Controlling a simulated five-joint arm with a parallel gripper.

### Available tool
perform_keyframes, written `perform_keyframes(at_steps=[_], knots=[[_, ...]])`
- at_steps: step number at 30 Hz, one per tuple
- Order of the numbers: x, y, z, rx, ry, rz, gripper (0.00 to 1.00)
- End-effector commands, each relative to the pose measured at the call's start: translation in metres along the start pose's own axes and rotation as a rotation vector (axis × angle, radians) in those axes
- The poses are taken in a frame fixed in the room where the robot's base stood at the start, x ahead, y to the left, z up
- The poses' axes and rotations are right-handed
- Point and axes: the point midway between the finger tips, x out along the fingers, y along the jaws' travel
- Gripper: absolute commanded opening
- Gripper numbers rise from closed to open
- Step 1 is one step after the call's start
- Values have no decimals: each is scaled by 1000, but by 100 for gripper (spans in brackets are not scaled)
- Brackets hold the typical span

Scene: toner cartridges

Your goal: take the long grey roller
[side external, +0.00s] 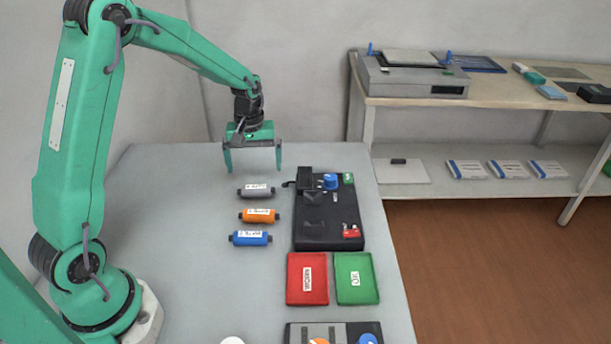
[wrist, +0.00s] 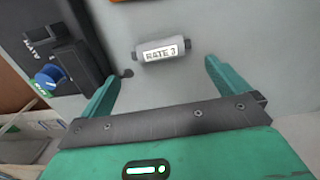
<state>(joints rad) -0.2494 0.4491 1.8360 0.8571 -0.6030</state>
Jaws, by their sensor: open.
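The grey roller (side external: 256,191) lies on the table as the farthest of a column of three cartridges, with a white label on it. In the wrist view the grey roller (wrist: 161,51) shows its label "RATE 3" and lies ahead of the fingertips, roughly between their lines. My gripper (side external: 253,168) is open and empty, above the table on the far side of the grey roller. Its two green fingers also show in the wrist view (wrist: 161,75), spread wider than the roller's length. Nothing hides the roller.
An orange cartridge (side external: 259,215) and a blue cartridge (side external: 251,238) lie nearer in the same column. A black device (side external: 328,232) with a blue knob stands close on the right. A red tray (side external: 307,291) and a green tray (side external: 356,291) lie nearer. The table's left is clear.

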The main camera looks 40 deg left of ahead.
Motion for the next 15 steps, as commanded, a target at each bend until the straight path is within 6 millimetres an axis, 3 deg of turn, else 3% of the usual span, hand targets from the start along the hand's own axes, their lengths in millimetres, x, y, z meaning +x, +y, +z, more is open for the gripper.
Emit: perform_keyframes(at_steps=[15], knots=[[26, 0, 0, 1, 0, 0, 100]])
